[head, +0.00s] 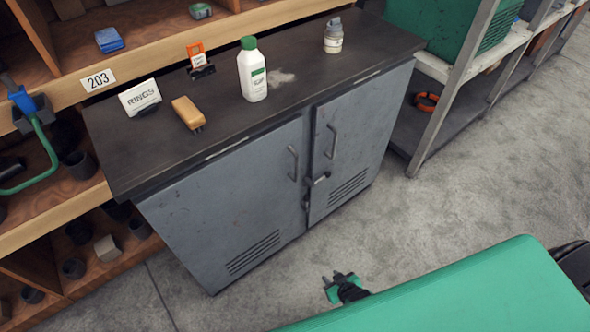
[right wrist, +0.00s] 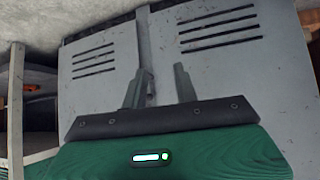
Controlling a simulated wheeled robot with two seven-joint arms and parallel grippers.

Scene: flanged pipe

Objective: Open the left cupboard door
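The grey cupboard's left door (head: 225,205) looks shut, with a vertical bar handle (head: 293,163) near its right edge and vent slots low down. The right door (head: 352,135) also looks shut and has its own handle (head: 331,141). A small dark latch (head: 319,179) sits at the seam between the doors. My right gripper (head: 341,277) is low over the floor, in front of the cupboard and apart from the handles. In the right wrist view its fingers (right wrist: 159,84) are spread with nothing between them, facing the vented doors. My left gripper is out of view.
On the dark cupboard top (head: 130,165) stand a white bottle (head: 253,75), a small jar (head: 333,38), a tan object (head: 187,113) and a sign (head: 140,97). Wooden shelving (head: 50,235) adjoins the left. A metal rack (head: 450,100) stands right. The concrete floor (head: 440,205) in front is clear.

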